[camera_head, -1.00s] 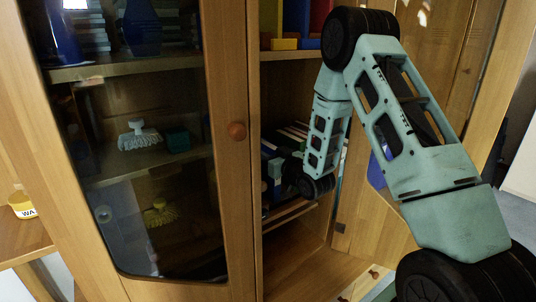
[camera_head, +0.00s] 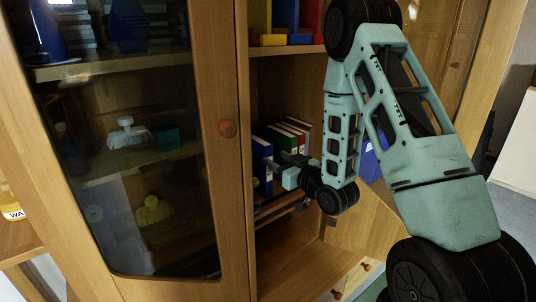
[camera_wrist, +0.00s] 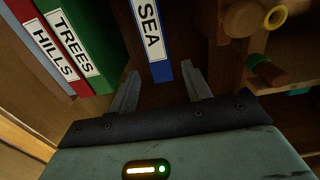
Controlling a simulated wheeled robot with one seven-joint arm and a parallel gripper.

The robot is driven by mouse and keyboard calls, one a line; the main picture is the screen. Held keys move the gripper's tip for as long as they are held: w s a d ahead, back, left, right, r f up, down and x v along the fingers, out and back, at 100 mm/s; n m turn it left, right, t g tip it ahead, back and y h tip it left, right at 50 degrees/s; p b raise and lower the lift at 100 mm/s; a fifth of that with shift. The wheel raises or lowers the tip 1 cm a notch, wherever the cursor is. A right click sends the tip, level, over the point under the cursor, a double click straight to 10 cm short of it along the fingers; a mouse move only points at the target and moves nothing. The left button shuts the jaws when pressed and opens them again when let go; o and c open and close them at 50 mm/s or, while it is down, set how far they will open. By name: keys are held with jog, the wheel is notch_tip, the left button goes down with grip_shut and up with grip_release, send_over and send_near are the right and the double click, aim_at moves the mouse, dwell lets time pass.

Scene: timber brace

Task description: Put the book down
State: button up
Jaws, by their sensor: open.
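The blue book labelled SEA (camera_wrist: 150,40) stands upright on the cabinet shelf, spine outward. In the head view the blue book (camera_head: 262,165) is at the left of a row of books. My gripper (camera_wrist: 160,72) is open in the wrist view, with one finger on each side of the lower end of the blue spine. I see a gap between the spine and both fingers. In the head view my gripper (camera_head: 282,174) is in front of the books, its fingertips hard to make out.
A green book, TREES (camera_wrist: 75,45), and a red book, HILLS (camera_wrist: 40,45), stand left of the blue one in the wrist view. A wooden object with a yellow ring (camera_wrist: 275,17) is at right. The glass door (camera_head: 135,150) is at left; the lower compartment (camera_head: 300,265) has bare floor.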

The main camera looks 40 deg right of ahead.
jog(key=shift+s+p, duration=0.35)
jog(key=shift+s, duration=0.85)
jog(key=shift+s+d, duration=0.1)
